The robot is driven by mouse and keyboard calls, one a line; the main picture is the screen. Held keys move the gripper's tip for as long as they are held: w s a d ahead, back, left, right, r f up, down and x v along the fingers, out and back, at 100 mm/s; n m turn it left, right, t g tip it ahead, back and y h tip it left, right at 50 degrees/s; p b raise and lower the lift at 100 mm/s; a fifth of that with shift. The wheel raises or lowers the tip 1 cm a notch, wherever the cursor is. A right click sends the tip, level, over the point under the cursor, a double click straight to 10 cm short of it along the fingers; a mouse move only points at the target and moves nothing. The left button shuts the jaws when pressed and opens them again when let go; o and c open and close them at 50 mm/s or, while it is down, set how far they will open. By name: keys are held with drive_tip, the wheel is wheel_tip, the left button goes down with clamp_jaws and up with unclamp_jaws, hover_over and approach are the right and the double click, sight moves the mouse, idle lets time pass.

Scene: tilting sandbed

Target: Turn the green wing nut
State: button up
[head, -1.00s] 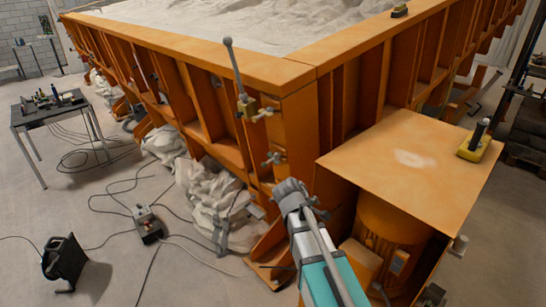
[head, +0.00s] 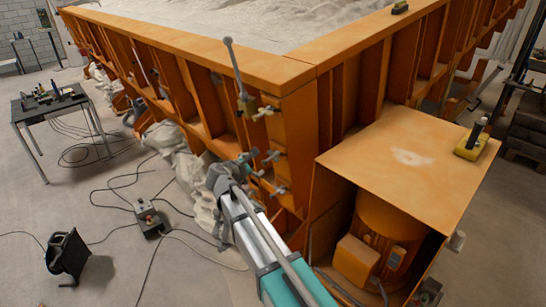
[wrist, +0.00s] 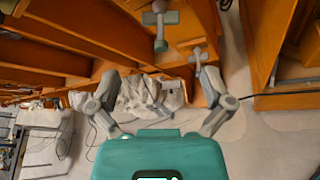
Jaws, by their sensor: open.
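Several wing nuts sit on the orange sandbed's corner post in the head view: a pale yellowish upper one (head: 263,112), a grey middle one (head: 272,156) and a grey lower one (head: 278,191). Their colours are hard to tell at this size. In the wrist view a grey-green wing nut (wrist: 160,18) shows at the top centre, and a greyer one (wrist: 197,55) shows lower right. My gripper (head: 252,166) is just left of the middle nut in the head view. In the wrist view my gripper (wrist: 160,85) has its fingers spread with nothing between them.
The orange sandbed wall (head: 190,60) carries ribs close to my gripper. A lever with a ball top (head: 236,68) rises at the corner. An orange box with a motor (head: 400,160) stands right. White bags (head: 196,185) lie below the wall.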

sight(272, 156)
drive_tip(key=b+x, duration=0.4)
drive_tip(key=x, duration=0.9)
drive_tip(key=shift+w+d+f+b, duration=0.1)
drive_tip(key=shift+w+d+b, duration=0.15)
drive_tip(key=shift+w+b, duration=0.1)
drive_tip(key=c, duration=0.9)
drive_tip(key=shift+o, duration=0.2)
